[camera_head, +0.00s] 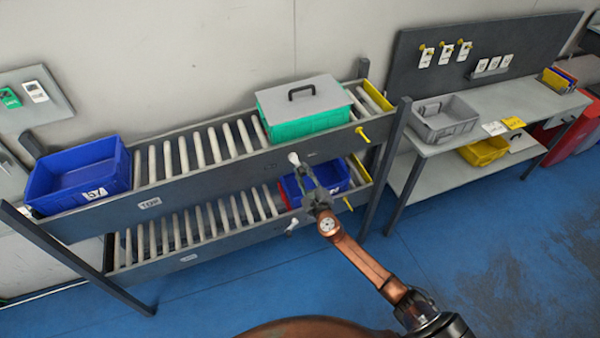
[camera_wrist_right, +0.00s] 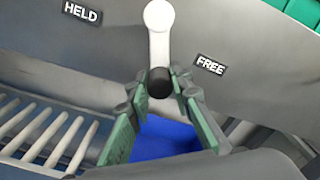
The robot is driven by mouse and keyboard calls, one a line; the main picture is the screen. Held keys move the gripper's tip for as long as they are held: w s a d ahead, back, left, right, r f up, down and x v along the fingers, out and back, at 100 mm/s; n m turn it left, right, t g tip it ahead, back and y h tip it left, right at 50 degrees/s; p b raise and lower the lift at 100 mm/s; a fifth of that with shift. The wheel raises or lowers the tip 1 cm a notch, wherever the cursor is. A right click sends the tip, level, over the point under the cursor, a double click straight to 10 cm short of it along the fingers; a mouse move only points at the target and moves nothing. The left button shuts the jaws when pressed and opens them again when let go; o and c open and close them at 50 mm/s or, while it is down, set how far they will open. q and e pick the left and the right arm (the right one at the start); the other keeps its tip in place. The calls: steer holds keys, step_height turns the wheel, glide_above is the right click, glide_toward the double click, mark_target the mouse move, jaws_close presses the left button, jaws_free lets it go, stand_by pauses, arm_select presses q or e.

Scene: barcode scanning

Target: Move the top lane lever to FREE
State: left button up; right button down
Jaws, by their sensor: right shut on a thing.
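The top lane lever (camera_wrist_right: 159,42) has a white arm and a dark knob (camera_wrist_right: 160,82). It hangs from its white pivot on the grey side rail, between the HELD label (camera_wrist_right: 82,12) on the left and the FREE label (camera_wrist_right: 210,65) on the right. In the head view the white pivot end (camera_head: 294,159) shows on the top lane's rail. My right gripper (camera_head: 304,172) is at the lever, its fingers (camera_wrist_right: 161,80) on either side of the knob and shut on it. My left gripper is not in view.
A blue crate (camera_head: 85,172) and a lidded green crate (camera_head: 310,122) stand on the top lane. Another blue crate (camera_head: 325,180) is on the lower lane behind my right gripper. A bench (camera_head: 430,150) with a grey bin (camera_head: 444,117) stands to the right. Blue floor is clear in front.

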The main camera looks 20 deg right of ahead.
steer(key=shift+d+r+n+p, duration=0.2)
steer(key=shift+n+p, duration=0.3)
steer(key=shift+n, duration=0.25)
steer(key=shift+d+r+n+p, duration=0.15)
steer(key=shift+r+n+p, duration=0.1)
steer(key=shift+n+p, duration=0.35)
steer(key=shift+d+r+n+p, duration=0.2)
steer(key=shift+n+p, duration=0.2)
steer(key=shift+n, duration=0.45)
steer(key=c, duration=1.8)
jaws_free()
steer(key=shift+c, duration=0.2)
steer(key=shift+o, duration=0.4)
steer(key=shift+s+d, duration=0.1)
steer(key=shift+d, duration=0.15)
steer(key=s, duration=1.2)
steer(key=shift+a, duration=0.45)
